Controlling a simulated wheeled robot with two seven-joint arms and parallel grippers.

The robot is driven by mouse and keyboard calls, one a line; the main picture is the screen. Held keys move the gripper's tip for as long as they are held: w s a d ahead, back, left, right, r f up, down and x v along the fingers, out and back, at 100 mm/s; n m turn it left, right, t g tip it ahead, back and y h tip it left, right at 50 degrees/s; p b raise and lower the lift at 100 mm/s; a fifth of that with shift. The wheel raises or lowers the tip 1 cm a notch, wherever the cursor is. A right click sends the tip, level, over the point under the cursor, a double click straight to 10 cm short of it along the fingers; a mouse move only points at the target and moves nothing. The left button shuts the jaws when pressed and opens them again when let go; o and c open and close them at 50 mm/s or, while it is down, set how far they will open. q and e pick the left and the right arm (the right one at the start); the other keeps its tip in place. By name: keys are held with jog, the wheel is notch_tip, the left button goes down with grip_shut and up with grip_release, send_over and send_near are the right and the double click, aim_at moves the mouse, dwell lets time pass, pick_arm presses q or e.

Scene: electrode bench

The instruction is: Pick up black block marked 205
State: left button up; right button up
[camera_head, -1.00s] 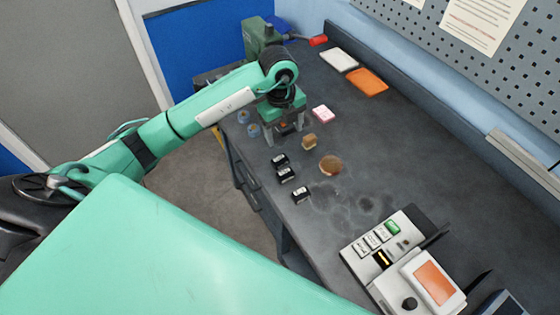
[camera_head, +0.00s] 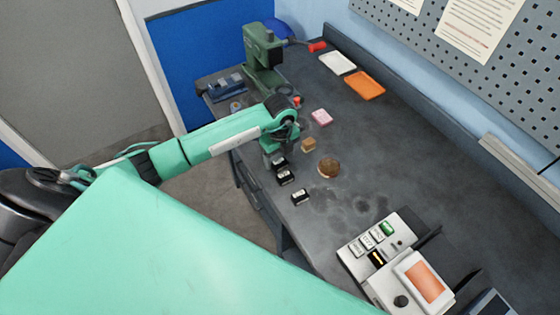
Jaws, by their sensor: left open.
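Several small black blocks with white labels stand near the left edge of the dark bench (camera_head: 375,150): a far one (camera_head: 280,163) just by my left gripper, a middle one (camera_head: 285,177), and a near one (camera_head: 300,197). The label numbers are too small to read, so I cannot tell which is 205. My left gripper (camera_head: 273,159) is open and low over the bench, at the far black block; its arm hides part of the fingers. I cannot tell whether it touches the block. My right gripper is not in view.
A tan block (camera_head: 309,145), a brown disc (camera_head: 329,167) and a pink block (camera_head: 321,117) are close by. White (camera_head: 338,62) and orange (camera_head: 365,85) trays lie at the back. A green machine (camera_head: 263,58) stands at the far end, a device with a screen (camera_head: 422,281) in front.

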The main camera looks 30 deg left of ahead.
aim_at(282, 163)
pick_arm(q)
jog(key=shift+f, duration=1.2)
jog(key=c, duration=1.3)
jog(key=shift+o, duration=0.2)
